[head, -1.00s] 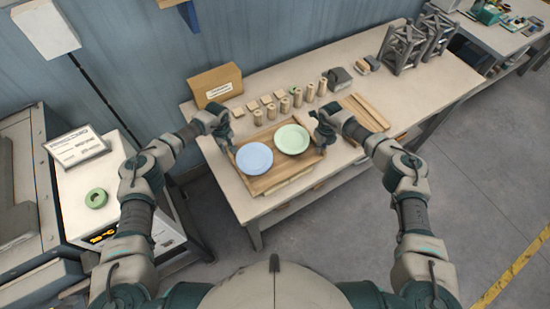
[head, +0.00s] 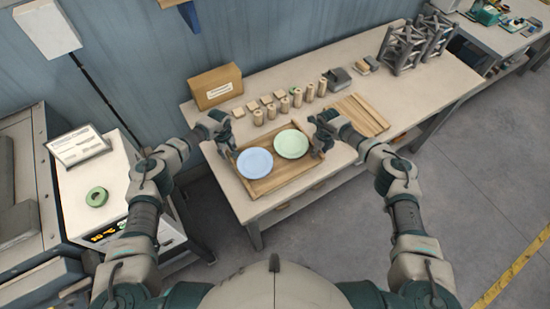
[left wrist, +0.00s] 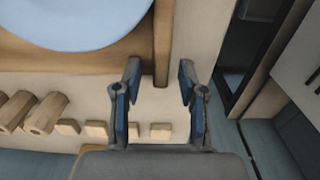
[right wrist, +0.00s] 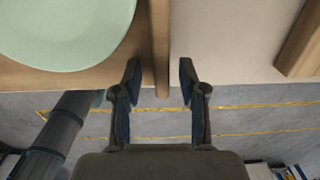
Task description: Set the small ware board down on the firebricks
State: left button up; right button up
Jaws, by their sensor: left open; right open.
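The small ware board (head: 285,184) is a wooden tray with raised end walls. It lies on the near part of the table, carrying a blue plate (head: 255,163) and a green plate (head: 291,144). My left gripper (head: 229,147) is open at its left end; in the left wrist view the end wall (left wrist: 162,60) runs between the parted fingers (left wrist: 160,72). My right gripper (head: 319,146) is open at the right end; in the right wrist view that end wall (right wrist: 161,60) also lies between its parted fingers (right wrist: 160,72). Any firebricks under the board are hidden.
Several round posts (head: 284,104) and small pale blocks (head: 252,106) stand behind the board. Flat wooden planks (head: 357,115) lie to its right. A cardboard box (head: 215,87) is at the back left, grey lattice stands (head: 402,48) at the back right.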

pick_arm(q)
jog(key=shift+w, duration=0.1)
jog(key=shift+r, duration=0.3)
pick_arm(e)
jog(key=shift+r, duration=0.15)
pick_arm(q)
notch_tip(320, 180, up, 11)
pick_arm(e)
notch_tip(320, 180, up, 12)
jog(key=shift+f, duration=0.2)
jog(key=shift+d, duration=0.1)
dwell(0.5)
